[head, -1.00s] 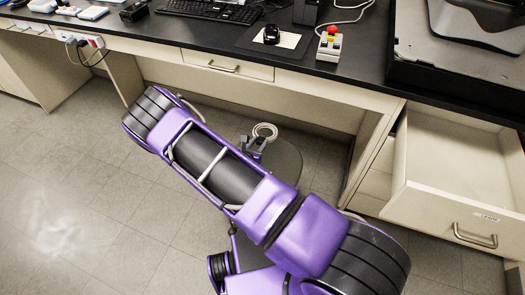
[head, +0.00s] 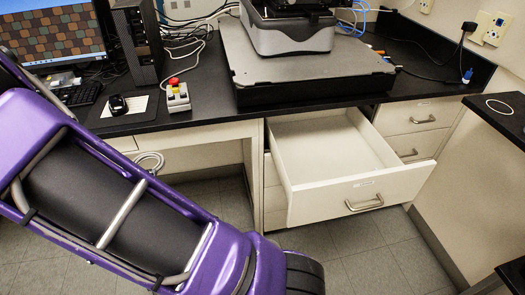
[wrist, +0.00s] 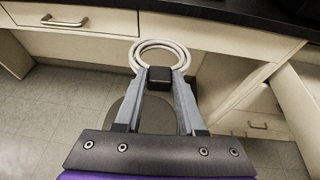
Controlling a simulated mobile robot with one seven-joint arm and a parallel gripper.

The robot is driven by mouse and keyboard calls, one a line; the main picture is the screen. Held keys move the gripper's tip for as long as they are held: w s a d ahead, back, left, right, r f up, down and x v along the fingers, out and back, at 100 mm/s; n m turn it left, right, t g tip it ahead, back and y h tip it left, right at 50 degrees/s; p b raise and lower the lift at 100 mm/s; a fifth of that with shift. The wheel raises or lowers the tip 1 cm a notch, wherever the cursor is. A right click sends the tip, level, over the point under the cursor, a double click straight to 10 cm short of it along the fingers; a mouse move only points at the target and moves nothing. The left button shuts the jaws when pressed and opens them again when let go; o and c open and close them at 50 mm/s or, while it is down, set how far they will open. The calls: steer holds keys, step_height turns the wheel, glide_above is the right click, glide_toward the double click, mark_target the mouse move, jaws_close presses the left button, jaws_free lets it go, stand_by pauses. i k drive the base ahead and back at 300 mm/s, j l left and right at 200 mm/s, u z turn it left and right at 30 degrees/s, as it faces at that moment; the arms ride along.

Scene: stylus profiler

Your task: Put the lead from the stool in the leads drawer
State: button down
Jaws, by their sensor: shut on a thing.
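The lead is a white coiled cable (wrist: 160,52) with a black block (wrist: 159,77) at its near side. My gripper (wrist: 159,76) is shut on that block, and the coil sticks out past the fingertips. The coil also shows in the head view (head: 149,160), just above my arm; my fingers are hidden there. The round grey stool (wrist: 155,117) is below my gripper in the wrist view. The leads drawer (head: 318,199) is pulled open at the right of the knee space, and its visible inside is empty. My gripper is left of the drawer.
The black bench top (head: 200,118) overhangs the knee space. It carries a mouse (head: 117,104), a button box (head: 177,95) and a large instrument (head: 295,72). Closed drawers (head: 415,116) stand right of the open one. A side counter (head: 497,125) is at the far right.

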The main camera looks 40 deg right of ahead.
mark_target(320, 145)
steer(key=k+l+z, duration=0.25)
steer(key=l+z, duration=0.3)
steer(key=k+l+z, duration=0.25)
steer(key=l, duration=0.25)
steer(key=l+z, duration=0.3)
steer(key=i+l, duration=0.05)
